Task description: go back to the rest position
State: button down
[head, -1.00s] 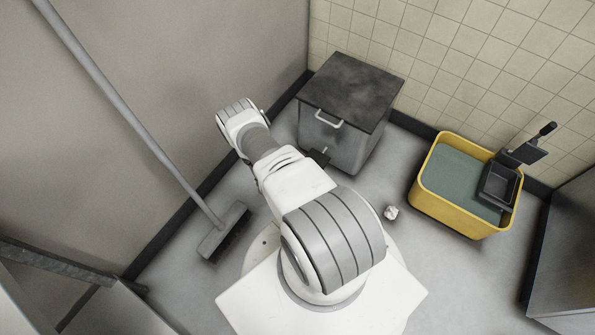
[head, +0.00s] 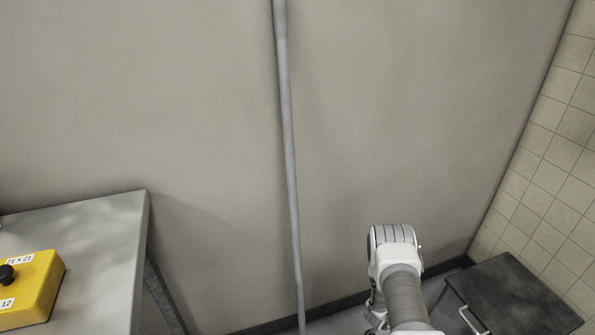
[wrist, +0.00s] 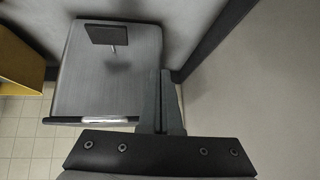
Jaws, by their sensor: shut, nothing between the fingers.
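My gripper (wrist: 166,78) shows in the wrist view with its two dark fingers together and nothing between them. It is apart from anything I can make out. In the head view my white and grey arm rises at the lower right, and the gripper itself is out of that picture.
A grey bin with a dark lid (head: 515,295) stands at the lower right; the wrist view shows its front (wrist: 85,75). A broom handle (head: 290,160) leans on the wall. A metal table (head: 100,235) at left carries a yellow box (head: 35,295). A yellow tub (wrist: 18,62) stands beside the bin.

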jog(key=w+a+r+n+t+y, duration=0.15)
jog(key=w+a+r, duration=0.25)
jog(key=r, duration=0.7)
jog(key=w+a+r+n+y, duration=0.15)
jog(key=w+a+r, duration=0.25)
jog(key=r, duration=0.7)
jog(key=w+a+r+n+t+y, duration=0.15)
jog(key=w+a+r, duration=0.3)
jog(key=r, duration=0.65)
jog(key=s+a+r+n+y, duration=0.1)
jog(key=s+a+r+n, duration=0.15)
jog(key=s+r, duration=0.4)
jog(key=s+a+r+n+y, duration=0.1)
jog(key=s+a+r, duration=0.3)
jog(key=r, duration=0.6)
jog(key=s+a+r+n+y, duration=0.1)
jog(key=s+a+r+n, duration=0.15)
jog(key=s+r, duration=0.4)
jog(key=s+a+r+n+g, duration=0.1)
jog(key=s+r+n, duration=0.15)
jog(key=s, duration=0.75)
jog(key=s+a+r+n, duration=0.1)
jog(key=s+r, duration=0.3)
jog(key=s, duration=0.6)
notch_tip(320, 180, up, 19)
jog(key=p, duration=1.9)
jog(key=shift+w, duration=0.3)
